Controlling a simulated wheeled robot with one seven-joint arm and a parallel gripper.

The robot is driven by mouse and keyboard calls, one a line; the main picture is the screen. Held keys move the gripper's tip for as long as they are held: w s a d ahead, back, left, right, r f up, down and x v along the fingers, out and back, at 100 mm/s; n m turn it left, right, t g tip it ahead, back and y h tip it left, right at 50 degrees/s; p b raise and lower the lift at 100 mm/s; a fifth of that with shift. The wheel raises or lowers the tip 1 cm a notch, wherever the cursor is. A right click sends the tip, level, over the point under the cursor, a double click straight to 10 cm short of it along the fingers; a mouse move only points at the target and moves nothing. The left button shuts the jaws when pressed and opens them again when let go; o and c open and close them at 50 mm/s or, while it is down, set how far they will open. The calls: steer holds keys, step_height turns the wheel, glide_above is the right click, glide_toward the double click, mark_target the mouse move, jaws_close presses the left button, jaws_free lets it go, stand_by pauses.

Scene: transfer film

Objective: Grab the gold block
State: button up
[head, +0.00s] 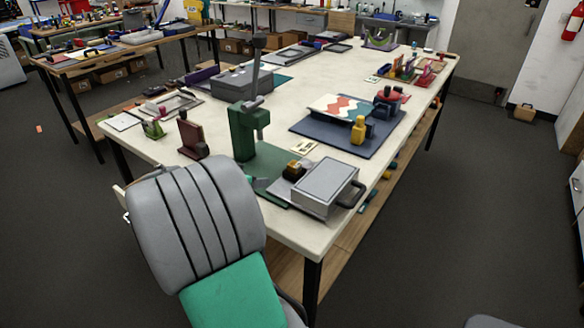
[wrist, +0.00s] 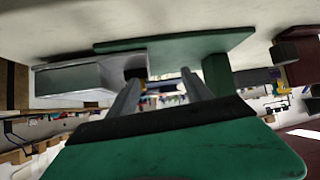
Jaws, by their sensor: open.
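The small block (head: 296,171) with a gold-tan top and dark sides looks like the gold block. A gap separates the fingers from the table. The gripper is not clearly visible in the head view.
The silver-grey box (head: 325,187) with a black handle stands right of the block. The tall green press (head: 246,134) stands behind-left. A maroon item (head: 192,138) is farther left. A yellow bottle (head: 358,131) stands on the blue mat (head: 310,128). The table (head: 300,236) front edge is clear.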

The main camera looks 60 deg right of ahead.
steer(key=m+g+h, duration=0.2)
glide_toward(293, 165)
steer(key=shift+w+d+f, duration=0.1)
steer(key=shift+d+f, duration=0.2)
steer(key=shift+d, duration=0.2)
steer(key=shift+d+f, duration=0.3)
steer(key=shift+d, duration=0.2)
steer(key=p+x, duration=0.1)
steer(key=x, duration=0.2)
steer(key=p+x, duration=0.1)
steer(key=x, duration=0.3)
steer(key=shift+s+d, duration=0.1)
steer(key=shift+s, duration=0.15)
steer(key=shift+c, duration=0.4)
jaws_close()
steer(key=shift+r, duration=0.1)
